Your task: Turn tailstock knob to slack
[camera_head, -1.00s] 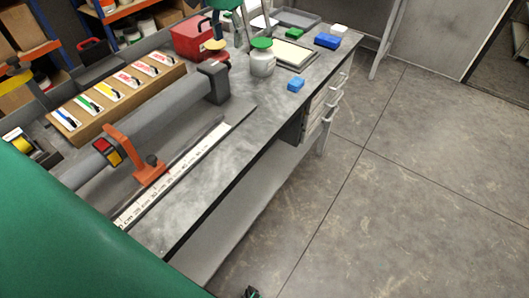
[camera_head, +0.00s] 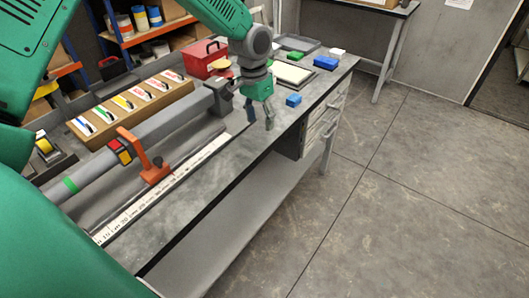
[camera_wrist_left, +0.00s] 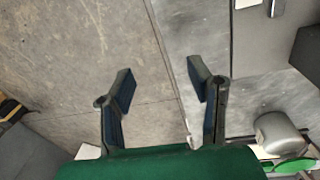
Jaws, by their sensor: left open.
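An orange bracket (camera_head: 137,152) stands on the bench rail beside a long grey tube, with a red-and-yellow plate (camera_head: 122,152) and a small dark knob (camera_head: 157,162) at its front foot. A dark grey block (camera_head: 220,98) holds the tube's far end. I cannot tell which of these is the tailstock. My left gripper (camera_head: 261,121) is open and points down, just right of the dark block, over the bench edge in the head view. In the left wrist view its two fingers (camera_wrist_left: 163,85) are spread with nothing between them. My right gripper is not in view.
A red box (camera_head: 203,58), blue blocks (camera_head: 293,100), a flat tray and a label board (camera_head: 132,102) crowd the bench. Floor on the right is clear.

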